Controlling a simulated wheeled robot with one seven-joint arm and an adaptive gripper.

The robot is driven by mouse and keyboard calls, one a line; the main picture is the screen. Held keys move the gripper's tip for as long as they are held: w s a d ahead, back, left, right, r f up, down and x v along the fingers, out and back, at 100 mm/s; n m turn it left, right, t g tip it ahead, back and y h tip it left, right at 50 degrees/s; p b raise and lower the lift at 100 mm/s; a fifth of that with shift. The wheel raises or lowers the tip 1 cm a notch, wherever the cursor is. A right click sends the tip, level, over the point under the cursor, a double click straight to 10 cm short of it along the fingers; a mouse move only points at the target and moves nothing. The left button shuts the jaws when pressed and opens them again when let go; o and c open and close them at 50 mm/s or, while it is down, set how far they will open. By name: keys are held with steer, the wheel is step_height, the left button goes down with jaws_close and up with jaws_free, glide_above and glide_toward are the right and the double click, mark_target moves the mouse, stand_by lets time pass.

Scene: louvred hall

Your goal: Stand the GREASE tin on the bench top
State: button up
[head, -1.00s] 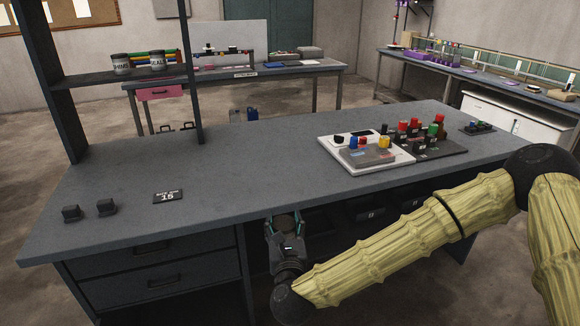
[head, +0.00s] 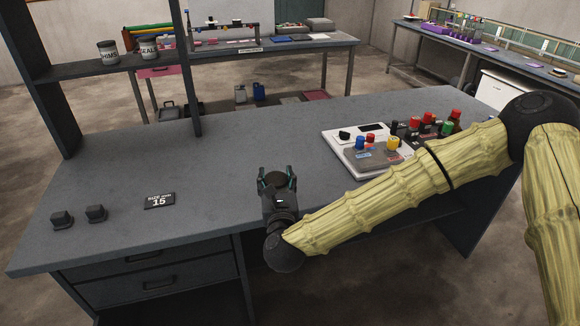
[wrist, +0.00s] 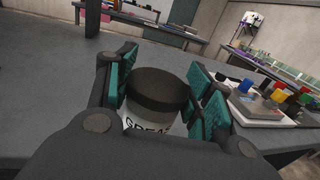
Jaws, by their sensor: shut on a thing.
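The GREASE tin (wrist: 153,122) shows in the wrist view, a pale tin with a dark lid and black lettering, partly hidden behind my gripper's body. My gripper (head: 277,182) is shut on it, with a teal pad on each side of the tin. In the head view only the tin's dark lid (head: 276,178) shows between the fingers. The gripper and tin are over the front part of the grey bench top (head: 215,150). I cannot tell whether the tin touches the surface.
A white tray (head: 337,151) with a device and coloured knobs stands to the right on the bench. A black "15" plate (head: 159,201) and two dark blocks (head: 62,219) lie at the left. Two tins (head: 108,51) stand on the shelf. The bench's middle is clear.

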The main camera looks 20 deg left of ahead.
steer(key=shift+w+a+f+p, duration=0.1)
steer(key=shift+w+f+p, duration=0.75)
steer(key=shift+w, duration=1.25)
steer(key=shift+w+a+f+p, duration=0.1)
steer(key=shift+w+f+p, duration=0.7)
steer(key=shift+w, duration=1.3)
steer(key=shift+w+a+f+p, duration=0.1)
steer(key=shift+w+f+p, duration=0.7)
steer(key=shift+w, duration=1.3)
steer(key=shift+d+f, duration=0.1)
steer(key=shift+f+b, duration=0.2)
steer(key=shift+b, duration=0.15)
steer(key=o, duration=1.1)
steer(key=shift+r, duration=0.1)
